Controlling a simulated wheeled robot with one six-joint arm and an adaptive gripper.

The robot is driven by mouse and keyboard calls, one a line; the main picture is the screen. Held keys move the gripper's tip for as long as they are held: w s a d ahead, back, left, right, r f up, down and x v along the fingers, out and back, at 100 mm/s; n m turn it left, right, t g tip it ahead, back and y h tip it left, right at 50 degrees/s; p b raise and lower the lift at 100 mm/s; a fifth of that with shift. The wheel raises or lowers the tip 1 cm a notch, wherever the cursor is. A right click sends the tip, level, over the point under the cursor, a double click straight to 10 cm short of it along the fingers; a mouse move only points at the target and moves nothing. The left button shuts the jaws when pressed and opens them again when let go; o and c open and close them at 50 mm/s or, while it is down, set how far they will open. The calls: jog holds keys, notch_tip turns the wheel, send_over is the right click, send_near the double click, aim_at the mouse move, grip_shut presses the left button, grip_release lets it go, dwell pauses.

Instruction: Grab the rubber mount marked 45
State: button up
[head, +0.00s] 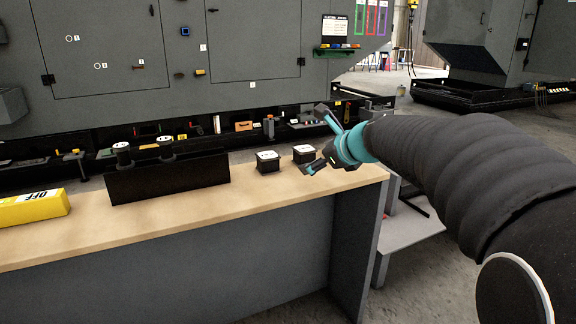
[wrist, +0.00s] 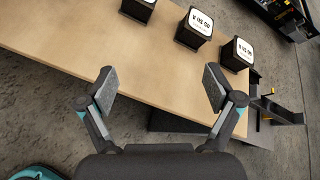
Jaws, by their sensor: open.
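Three black block-shaped mounts with white top labels show in the wrist view: one cut by the top edge (wrist: 138,10), one in the middle (wrist: 193,28) and one at the right (wrist: 237,54). The middle label seems to include "45", but the print is too small to be sure; the other labels are not readable. In the head view two mounts stand on the bench, a left one (head: 267,162) and a right one (head: 303,154). My gripper (head: 328,142) is open and empty above the bench's right end. In the wrist view its fingers (wrist: 160,88) are apart from the mounts.
The wooden bench (head: 200,221) has a black box (head: 168,180) and a yellow block marked OFF (head: 38,208) at the left. A grey cabinet (head: 220,60) stands behind. Bare bench top lies in front of the mounts.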

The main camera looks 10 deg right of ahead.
aim_at(304, 148)
jog(key=w+d+m, duration=0.1)
jog(key=w+m, duration=0.1)
jog(key=w+d+m+t, duration=0.1)
jog(key=w+m, duration=0.1)
jog(key=w+d+m+b, duration=0.1)
jog(key=w+m, duration=0.1)
jog(key=w, duration=0.1)
jog(key=shift+w+d+f, duration=0.1)
jog(key=shift+d+f, duration=0.25)
jog(key=shift+f, duration=0.05)
jog(key=x, duration=1.3)
jog(key=shift+w+d+r, duration=0.1)
jog(key=shift+w, duration=0.3)
jog(key=c, duration=1.4)
jog(key=shift+r+t, duration=0.1)
jog(key=shift+t, duration=0.2)
jog(key=shift+c, duration=0.8)
jog(key=shift+r, duration=0.1)
